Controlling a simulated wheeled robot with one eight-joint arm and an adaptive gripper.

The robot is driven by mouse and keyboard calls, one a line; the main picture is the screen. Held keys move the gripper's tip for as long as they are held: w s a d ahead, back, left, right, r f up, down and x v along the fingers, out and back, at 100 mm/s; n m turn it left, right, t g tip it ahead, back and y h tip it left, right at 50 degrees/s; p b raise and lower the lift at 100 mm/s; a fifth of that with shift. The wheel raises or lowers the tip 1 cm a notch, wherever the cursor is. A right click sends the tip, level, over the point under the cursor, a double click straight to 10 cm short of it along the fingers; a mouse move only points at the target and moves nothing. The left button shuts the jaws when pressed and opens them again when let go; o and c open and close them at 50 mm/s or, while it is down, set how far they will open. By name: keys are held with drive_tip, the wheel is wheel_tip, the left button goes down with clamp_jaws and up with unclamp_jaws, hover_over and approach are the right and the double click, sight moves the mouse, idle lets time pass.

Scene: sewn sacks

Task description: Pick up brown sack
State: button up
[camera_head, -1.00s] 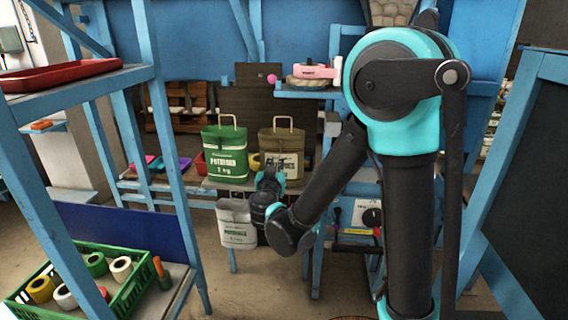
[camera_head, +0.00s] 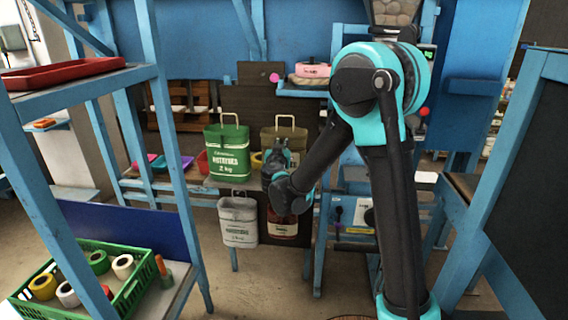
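A reddish-brown sack (camera_head: 284,228) with a pale label hangs or stands at the lower right of the sack group, its top hidden behind my arm. An olive-brown sack (camera_head: 292,136) with a loop handle stands upright above it, its lower part mostly hidden by my arm. I cannot tell for certain which one the task means. My gripper (camera_head: 279,160) is in front of the olive-brown sack in the picture. Its fingers are too small and dark to tell whether they are open or shut, or whether they touch a sack.
A green sack (camera_head: 227,153) stands left of the olive-brown one, with a white-grey sack (camera_head: 238,222) below it. A blue shelf with a red tray (camera_head: 62,75) and a green crate (camera_head: 128,296) of rolls is at left. A dark panel (camera_head: 528,170) is at right.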

drive_tip(key=shift+w, duration=0.95)
clamp_jaws()
